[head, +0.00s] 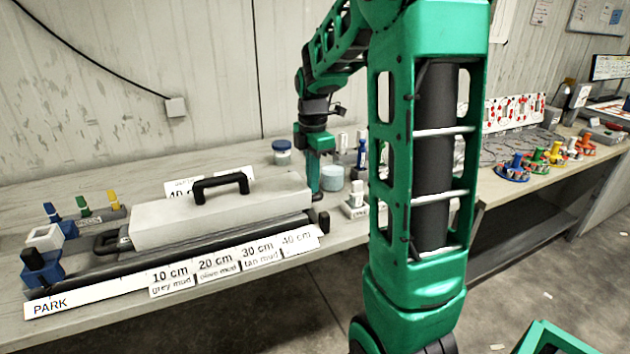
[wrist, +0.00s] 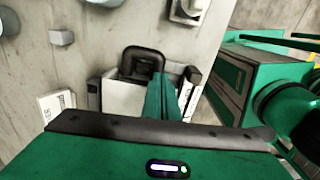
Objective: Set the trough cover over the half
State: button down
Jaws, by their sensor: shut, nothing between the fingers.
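The trough cover (head: 170,223) is a long pale grey box with a black arched handle (head: 221,184) on top. It sits level over a long dark body (head: 130,268) on the bench, behind a label strip. What lies under it is hidden, so I cannot see the half. My gripper (head: 314,185) points down beside the cover's right end, shut and empty, apart from the handle. In the wrist view, the shut green fingers (wrist: 163,98) show in front of the black handle (wrist: 143,62) and the pale cover (wrist: 123,97).
The label strip (head: 100,292) reads PARK and 10 to 40 cm. A blue clamp-like block (head: 42,268) stands at its left end. Coloured-topped pegs (head: 85,205) stand behind. A pale blue tub (head: 332,178) and a lidded jar (head: 282,152) stand near my gripper.

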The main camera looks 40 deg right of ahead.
jog(key=shift+w+a, duration=0.25)
jog(key=shift+a, duration=0.85)
jog(key=shift+d, duration=0.1)
jog(key=d, duration=0.4)
jog(key=shift+s+r, duration=0.15)
jog(key=shift+s, duration=0.25)
notch_tip(320, 180, up, 10)
jog(key=shift+a+f, duration=0.15)
jog(key=shift+f, duration=0.05)
jog(key=s+a+f+m, duration=0.2)
jog(key=s+f+m, duration=0.1)
jog(key=s+m, duration=0.4)
jog(key=s+a+f+m, duration=0.3)
jog(key=s+f+m, duration=0.1)
jog(key=s+m, duration=0.3)
jog(key=s+a+f+m, duration=0.3)
jog(key=s+m, duration=0.5)
jog(key=s, duration=0.3)
jog(key=shift+f, duration=0.35)
